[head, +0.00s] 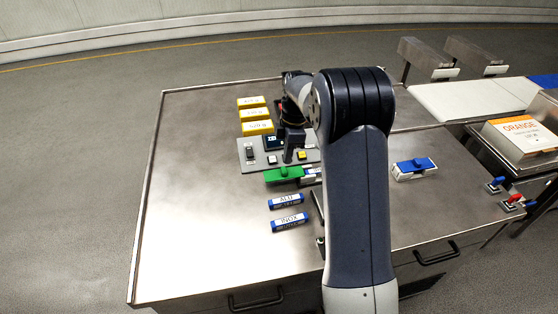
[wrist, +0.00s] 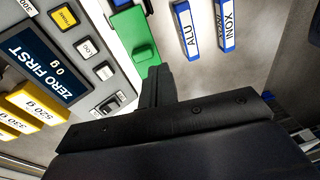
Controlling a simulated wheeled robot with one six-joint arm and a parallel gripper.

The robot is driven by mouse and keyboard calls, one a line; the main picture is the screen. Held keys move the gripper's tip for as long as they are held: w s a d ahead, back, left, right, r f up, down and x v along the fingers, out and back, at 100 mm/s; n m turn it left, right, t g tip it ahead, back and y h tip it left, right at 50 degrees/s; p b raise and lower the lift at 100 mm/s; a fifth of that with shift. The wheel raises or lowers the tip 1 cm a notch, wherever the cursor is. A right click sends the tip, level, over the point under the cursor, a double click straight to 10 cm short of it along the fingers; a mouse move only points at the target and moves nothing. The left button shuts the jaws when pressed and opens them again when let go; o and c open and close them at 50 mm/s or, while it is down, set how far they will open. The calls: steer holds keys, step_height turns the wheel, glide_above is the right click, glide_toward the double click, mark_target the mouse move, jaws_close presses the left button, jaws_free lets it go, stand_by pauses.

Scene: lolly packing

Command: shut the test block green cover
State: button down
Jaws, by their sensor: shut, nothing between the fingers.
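The green cover (head: 284,174) is on the table in front of the grey control panel, with a small knob on top. A white labelled block (head: 311,176) shows at its right, partly hidden by my arm. I cannot tell how far the cover overlaps the block. In the wrist view the green cover (wrist: 132,38) lies just beyond the fingertips. My gripper (head: 290,157) is shut and empty, pointing down close behind the cover; its closed fingers also show in the wrist view (wrist: 157,78). I cannot tell whether they touch the cover.
The panel (head: 248,165) has buttons and a display reading ZERO FIRST (wrist: 45,62). Yellow weights (head: 257,128) stand behind it. Blue ALU (head: 286,201) and INOX (head: 290,222) bars lie in front. A blue-covered white block (head: 413,168) stands right. The table's left is clear.

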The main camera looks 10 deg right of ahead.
mark_target(276, 175)
steer(key=w+a+r+t+y, duration=0.1)
steer(key=w+a+r+y, duration=0.1)
steer(key=a+r, duration=0.1)
steer(key=p+x, duration=0.3)
steer(key=x, duration=0.6)
steer(key=shift+s+a+f, duration=0.15)
steer(key=shift+a+f, duration=0.05)
steer(key=shift+f, duration=0.15)
steer(key=d+p, duration=0.1)
steer(key=d, duration=0.2)
steer(key=shift+r, duration=0.15)
steer(key=shift+d, duration=0.45)
steer(key=shift+d, duration=0.15)
steer(key=d+b, duration=0.4)
steer(key=d, duration=0.8)
steer(key=shift+d+b, duration=0.35)
steer(key=shift+d, duration=0.05)
